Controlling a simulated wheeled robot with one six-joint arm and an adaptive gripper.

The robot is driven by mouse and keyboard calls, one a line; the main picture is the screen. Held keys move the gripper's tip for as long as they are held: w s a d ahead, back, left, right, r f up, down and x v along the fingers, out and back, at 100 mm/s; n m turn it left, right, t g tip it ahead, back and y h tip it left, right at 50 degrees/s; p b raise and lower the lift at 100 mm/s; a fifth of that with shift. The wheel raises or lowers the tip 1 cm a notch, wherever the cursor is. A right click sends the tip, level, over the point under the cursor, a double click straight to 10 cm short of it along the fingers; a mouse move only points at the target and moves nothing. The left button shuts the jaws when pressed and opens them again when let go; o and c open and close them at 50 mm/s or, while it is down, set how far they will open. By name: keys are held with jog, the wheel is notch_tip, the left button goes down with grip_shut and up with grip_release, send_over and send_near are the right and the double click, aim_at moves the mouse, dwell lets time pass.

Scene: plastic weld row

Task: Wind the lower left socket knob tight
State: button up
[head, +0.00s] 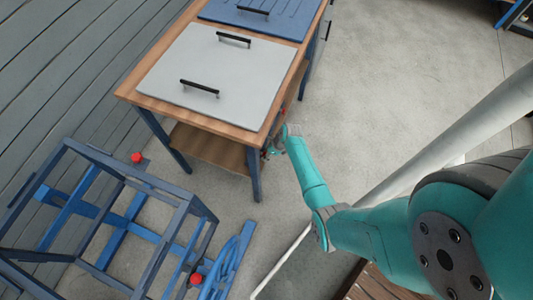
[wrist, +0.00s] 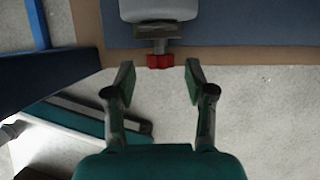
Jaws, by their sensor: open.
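A red knob (wrist: 160,61) sits on a dark stem below a grey block (wrist: 158,10) at the wooden edge in the wrist view. My gripper (wrist: 159,80) is open, its two fingers spread to either side just short of the knob and not touching it. In the head view my gripper (head: 272,150) is beside the right edge of the wooden table, where the knob is too small to make out clearly. I cannot tell from the frames whether this knob is the lower left one.
The wooden table (head: 128,94) carries a pale panel (head: 200,65) with black handles and a blue panel (head: 225,12). A blue frame (head: 85,208) stands at lower left, with red knobs (head: 137,157) near it. Open concrete floor (head: 400,80) lies right of the table.

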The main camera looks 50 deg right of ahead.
jog(key=shift+x, duration=0.8)
grip_shut()
jog(key=shift+s+a+h, duration=0.15)
jog(key=shift+a+h, duration=0.15)
jog(key=shift+h, duration=0.6)
jog(key=shift+n+t+h, duration=0.4)
jog(key=shift+t+h, duration=0.4)
jog(key=shift+h, duration=0.5)
grip_release()
